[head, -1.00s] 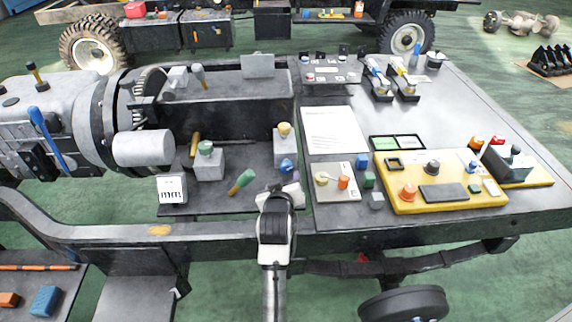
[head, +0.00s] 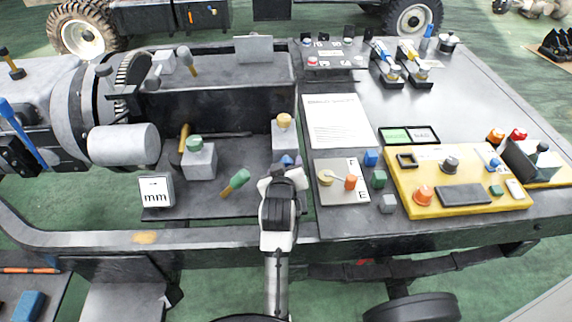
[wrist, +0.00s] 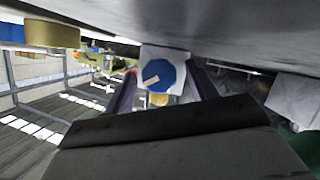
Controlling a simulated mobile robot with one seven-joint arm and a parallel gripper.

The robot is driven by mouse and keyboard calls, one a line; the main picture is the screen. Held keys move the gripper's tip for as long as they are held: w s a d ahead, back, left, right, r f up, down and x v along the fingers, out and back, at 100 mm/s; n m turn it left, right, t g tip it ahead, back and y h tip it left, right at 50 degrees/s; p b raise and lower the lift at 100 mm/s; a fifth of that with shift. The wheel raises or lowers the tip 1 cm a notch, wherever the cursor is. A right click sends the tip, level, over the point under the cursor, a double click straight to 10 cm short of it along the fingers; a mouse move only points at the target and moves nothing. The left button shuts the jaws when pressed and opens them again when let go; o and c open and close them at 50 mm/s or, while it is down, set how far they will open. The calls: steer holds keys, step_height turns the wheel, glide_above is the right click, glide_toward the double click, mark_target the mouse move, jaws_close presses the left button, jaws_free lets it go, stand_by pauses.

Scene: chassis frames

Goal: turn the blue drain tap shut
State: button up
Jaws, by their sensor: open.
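The blue drain tap (wrist: 166,77) shows in the wrist view as a blue many-sided knob with a pale pointer line, on a light block face (wrist: 149,53). In the head view only a small part of the blue tap (head: 287,160) shows above my gripper (head: 281,177), which hides the rest. In the wrist view my gripper's (wrist: 163,78) two dark fingers stand apart, one on each side of the tap. The gripper is open and holds nothing. I cannot tell whether the fingers touch the knob.
A yellow-topped knob (head: 284,121) stands on the block above the tap. A green-handled lever (head: 236,182) lies to the left, near a green-knobbed block (head: 198,157). A panel with a dial (head: 343,182) is close on the right. The frame rail (head: 190,237) runs below.

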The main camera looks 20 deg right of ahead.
steer(key=c, duration=1)
steer(key=shift+r+p, duration=0.15)
steer(key=shift+p, duration=0.15)
steer(key=shift+d+r+m+y+p, duration=0.1)
steer(key=shift+m+y+p, duration=0.5)
steer(key=shift+m+p, duration=0.15)
steer(key=shift+s+d+m+t+y+p, duration=0.15)
steer(key=shift+m+t+y+p, duration=0.35)
steer(key=shift+m+y+p, duration=0.9)
steer(key=shift+m+h+b, duration=0.3)
steer(key=shift+m+b, duration=0.15)
